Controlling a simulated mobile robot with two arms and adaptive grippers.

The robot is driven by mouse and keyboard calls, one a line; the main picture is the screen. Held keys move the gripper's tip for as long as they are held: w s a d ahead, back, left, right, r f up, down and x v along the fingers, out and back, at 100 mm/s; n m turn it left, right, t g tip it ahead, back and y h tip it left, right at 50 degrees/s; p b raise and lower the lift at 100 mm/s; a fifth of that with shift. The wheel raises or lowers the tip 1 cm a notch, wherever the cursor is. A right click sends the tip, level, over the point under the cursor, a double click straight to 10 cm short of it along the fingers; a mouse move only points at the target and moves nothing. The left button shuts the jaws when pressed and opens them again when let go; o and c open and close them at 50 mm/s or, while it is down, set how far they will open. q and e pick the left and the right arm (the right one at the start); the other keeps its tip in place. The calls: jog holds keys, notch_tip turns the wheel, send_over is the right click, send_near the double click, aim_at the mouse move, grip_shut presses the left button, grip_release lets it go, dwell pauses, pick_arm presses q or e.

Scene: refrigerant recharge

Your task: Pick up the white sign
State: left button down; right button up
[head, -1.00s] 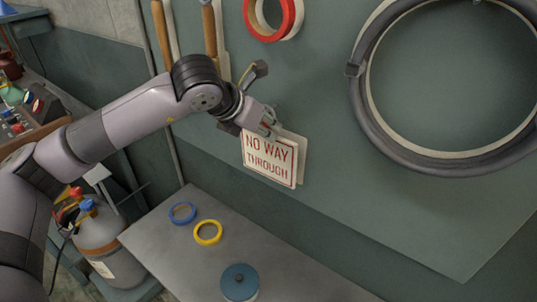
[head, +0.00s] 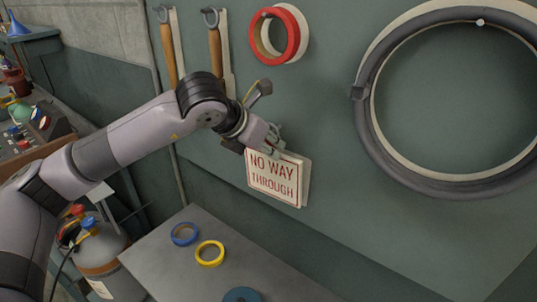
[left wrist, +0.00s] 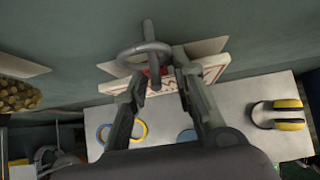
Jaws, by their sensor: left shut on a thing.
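The white sign (head: 275,177) with red letters "NO WAY THROUGH" is at the grey-green wall panel, slightly tilted in the head view. A pale backing shape shows behind its right edge. My left gripper (head: 273,145) is at the sign's top edge and is shut on it. In the left wrist view the two fingers (left wrist: 162,82) reach the sign's edge (left wrist: 212,68), beside a grey metal hook with a ring (left wrist: 145,52). Whether the sign still touches the hook cannot be told. My right gripper is not in view.
A red tape roll (head: 280,34), two wooden-handled tools (head: 215,50) and a large grey hose ring (head: 366,130) hang on the panel. Below is a grey table (head: 165,262) with a blue ring (head: 184,234) and a yellow ring (head: 210,253). A gas cylinder (head: 100,250) stands at left.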

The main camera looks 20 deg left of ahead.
pick_arm(q)
jog(key=shift+r+b, duration=0.35)
jog(key=shift+r, duration=0.05)
jog(key=s+a+b, duration=0.3)
jog(key=s, duration=0.5)
jog(key=s+a+r+b, duration=0.1)
jog(key=s+a+b, duration=0.2)
jog(key=s, duration=0.6)
jog(key=shift+r, duration=0.3)
jog(key=s+a+b, duration=0.3)
jog(key=s, duration=0.5)
jog(key=shift+s+b, duration=0.25)
jog(key=shift+b, duration=0.05)
jog(key=shift+w+f, duration=0.1)
jog(key=shift+w, duration=0.05)
